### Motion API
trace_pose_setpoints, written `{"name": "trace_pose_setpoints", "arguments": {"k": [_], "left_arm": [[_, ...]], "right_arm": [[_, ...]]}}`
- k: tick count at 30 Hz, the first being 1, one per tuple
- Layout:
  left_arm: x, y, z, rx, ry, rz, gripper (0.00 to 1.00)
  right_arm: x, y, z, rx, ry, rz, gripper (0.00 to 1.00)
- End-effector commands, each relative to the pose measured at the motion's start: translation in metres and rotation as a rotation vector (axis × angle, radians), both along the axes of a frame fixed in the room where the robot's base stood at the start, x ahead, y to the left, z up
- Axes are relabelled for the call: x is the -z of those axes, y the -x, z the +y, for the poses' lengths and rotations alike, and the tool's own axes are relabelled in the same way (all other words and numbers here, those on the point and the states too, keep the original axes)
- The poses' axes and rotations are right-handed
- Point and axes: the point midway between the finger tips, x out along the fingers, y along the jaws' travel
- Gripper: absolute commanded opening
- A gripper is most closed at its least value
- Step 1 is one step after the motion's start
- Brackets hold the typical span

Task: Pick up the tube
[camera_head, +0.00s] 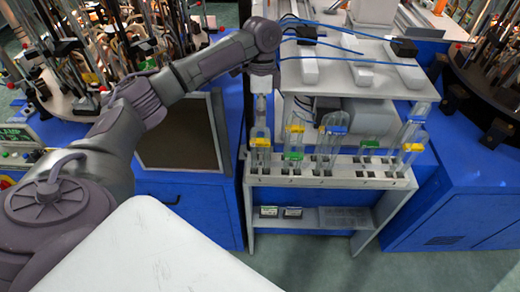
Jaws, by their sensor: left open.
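Several clear tubes stand in a white rack (340,182) in the middle of the view. My left gripper (260,128) points down just above the leftmost yellow-clipped tube. It is open; its fingers are small here, and I cannot tell whether they touch that tube. My right gripper is out of view.
Behind the rack is a machine bench (350,80) with white blocks and blue hoses. A dark panel (180,135) on a blue cabinet lies left of the rack. Round tables crowded with equipment stand at both sides. Grey floor (320,265) is free in front.

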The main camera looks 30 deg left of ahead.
Motion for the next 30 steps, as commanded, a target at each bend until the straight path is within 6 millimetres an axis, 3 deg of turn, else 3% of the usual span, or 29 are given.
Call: {"name": "trace_pose_setpoints", "arguments": {"k": [4, 9, 17, 26, 30], "left_arm": [[0.018, 0.009, 0.001, 0.000, -0.002, 0.006, 0.48], [0.040, 0.012, -0.002, 0.000, -0.001, 0.003, 0.48], [0.045, 0.012, -0.002, 0.000, -0.001, 0.001, 0.48], [0.045, 0.012, -0.002, 0.000, -0.001, 0.001, 0.01], [0.045, 0.012, -0.002, 0.000, -0.001, 0.001, 0.00]], "right_arm": [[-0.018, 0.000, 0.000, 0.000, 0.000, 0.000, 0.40], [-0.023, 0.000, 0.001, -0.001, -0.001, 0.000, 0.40], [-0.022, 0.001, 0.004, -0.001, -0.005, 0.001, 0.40], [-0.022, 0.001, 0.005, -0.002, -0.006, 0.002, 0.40], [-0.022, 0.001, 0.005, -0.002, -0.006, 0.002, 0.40]]}}
